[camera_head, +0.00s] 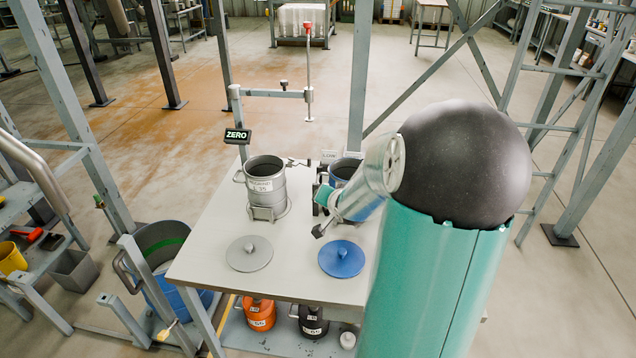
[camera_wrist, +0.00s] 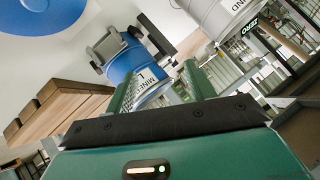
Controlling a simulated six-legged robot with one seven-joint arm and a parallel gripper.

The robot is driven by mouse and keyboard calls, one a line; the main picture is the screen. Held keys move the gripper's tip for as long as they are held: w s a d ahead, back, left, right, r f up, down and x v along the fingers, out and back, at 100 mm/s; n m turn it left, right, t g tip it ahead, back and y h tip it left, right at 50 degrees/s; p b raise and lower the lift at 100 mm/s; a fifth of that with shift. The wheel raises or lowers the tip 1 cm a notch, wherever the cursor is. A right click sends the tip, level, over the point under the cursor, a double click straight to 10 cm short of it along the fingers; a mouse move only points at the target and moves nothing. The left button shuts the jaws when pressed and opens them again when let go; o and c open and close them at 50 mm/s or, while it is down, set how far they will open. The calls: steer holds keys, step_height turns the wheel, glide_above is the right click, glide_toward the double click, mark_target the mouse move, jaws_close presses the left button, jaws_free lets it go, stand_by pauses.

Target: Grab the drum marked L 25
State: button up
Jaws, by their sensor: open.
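A grey open drum (camera_head: 265,185) stands on the table in a metal holder. Its label has two lines, and the lower one is too small to read surely. A blue open drum (camera_head: 345,169) stands to its right, partly hidden by my arm. In the wrist view the blue drum (camera_wrist: 128,62) shows a white label beginning "MINE" with an "L" below, and the grey drum (camera_wrist: 215,15) shows "ND". My gripper (camera_head: 320,213) is open beside the blue drum. In the wrist view its fingers (camera_wrist: 160,88) spread toward the blue drum, apparently empty.
A grey lid (camera_head: 249,254) and a blue lid (camera_head: 342,259) lie on the table's (camera_head: 215,235) front part. An orange canister (camera_head: 260,314) and a black canister (camera_head: 313,321) stand below. A "ZERO" display (camera_head: 237,136) is behind. Metal posts surround the table.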

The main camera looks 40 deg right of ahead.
steer(key=s+d+f+m+t+h, duration=0.1)
steer(key=s+d+m+t+h, duration=0.15)
steer(key=s+d+m, duration=0.4)
steer(key=s+d+f+m+t+h, duration=0.1)
steer(key=s+d+m+t, duration=0.25)
steer(key=d, duration=0.65)
steer(key=x, duration=1.4)
steer(key=shift+w+r+m+t, duration=0.15)
steer(key=shift+r+m+t, duration=0.15)
steer(key=shift+r, duration=0.1)
jaws_close()
